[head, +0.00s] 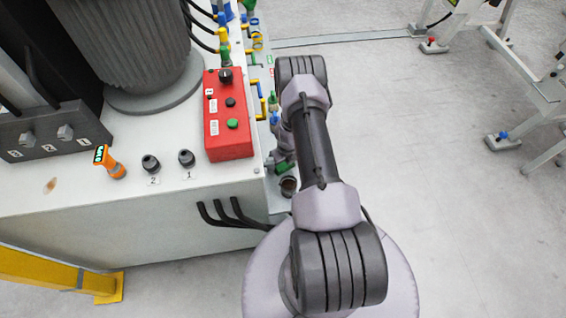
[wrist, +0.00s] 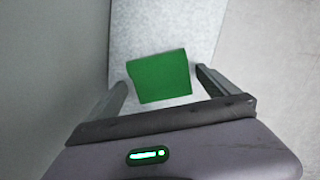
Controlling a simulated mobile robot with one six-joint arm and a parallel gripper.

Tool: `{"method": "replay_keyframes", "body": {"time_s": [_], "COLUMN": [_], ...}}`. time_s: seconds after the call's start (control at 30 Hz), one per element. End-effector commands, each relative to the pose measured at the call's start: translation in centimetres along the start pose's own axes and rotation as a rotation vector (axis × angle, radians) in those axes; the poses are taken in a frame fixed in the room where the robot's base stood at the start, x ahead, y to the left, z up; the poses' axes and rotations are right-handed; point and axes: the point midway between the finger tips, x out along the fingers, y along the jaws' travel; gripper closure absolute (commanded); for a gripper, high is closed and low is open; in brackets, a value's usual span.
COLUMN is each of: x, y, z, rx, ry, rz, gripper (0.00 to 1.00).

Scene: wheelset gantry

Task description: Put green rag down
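The green rag (wrist: 160,76) shows in the wrist view as a flat, roughly square piece between the tips of my gripper (wrist: 161,78). The fingers are wide apart, one on each side of the rag, with narrow gaps at its edges. The rag appears to lie on a pale speckled surface (wrist: 180,25), though the height between them is hard to judge.
A white machine cabinet (head: 120,200) stands at left, bearing a red control box (head: 228,115), an orange handheld device (head: 108,161) and two black knobs. Hoses and colored valves line its right side. A yellow rail (head: 40,270) is at lower left. Floor at right is clear below white frames (head: 515,140).

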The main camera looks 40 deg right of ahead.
Motion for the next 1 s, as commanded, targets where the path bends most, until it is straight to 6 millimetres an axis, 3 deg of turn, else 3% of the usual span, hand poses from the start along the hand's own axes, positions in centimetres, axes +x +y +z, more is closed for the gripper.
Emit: {"method": "replay_keyframes", "body": {"time_s": [0.23,0.5,0.63,0.77,1.0], "x": [-1.1,-8.8,-11.4,-12.4,-12.3], "y": [0.0,-0.1,0.0,0.0,0.0], "z": [0.1,0.2,0.1,0.1,0.1], "rx": [0.001,0.0,0.0,0.0,0.0], "ry": [-0.001,-0.001,0.0,0.0,0.001], "rz": [0.0,-0.001,0.0,0.0,0.0], "gripper": [0.01,0.01,0.01,0.01,0.01]}}
